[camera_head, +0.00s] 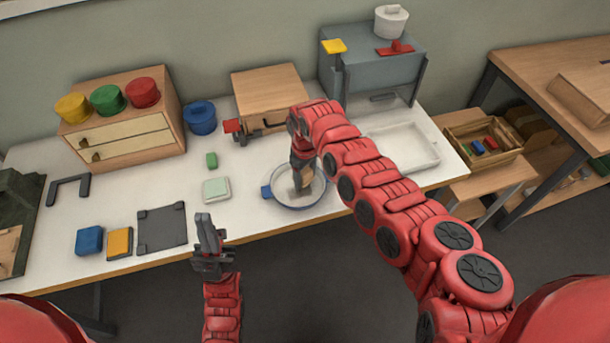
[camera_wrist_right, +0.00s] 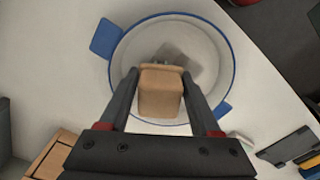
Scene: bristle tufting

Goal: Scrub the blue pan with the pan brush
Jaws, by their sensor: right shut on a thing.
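The blue pan (camera_head: 284,194) sits near the front edge of the white table, with a pale inside, blue rim and blue side handles. In the right wrist view the pan (camera_wrist_right: 134,48) fills the upper middle. My right gripper (camera_head: 303,168) is over the pan, its fingers shut on the tan block of the pan brush (camera_wrist_right: 160,95). The brush is within the pan's outline; its underside is hidden, so I cannot tell whether it touches the pan floor. My left gripper (camera_head: 207,233) is in front of the table, away from the pan, its finger gap unclear.
A pale green sponge (camera_head: 216,189) and a small green block (camera_head: 211,160) lie left of the pan. A dark grey mat (camera_head: 162,228) lies farther left. A wooden box (camera_head: 270,92) stands behind, and a white tray (camera_head: 412,158) lies right, beyond my right arm.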

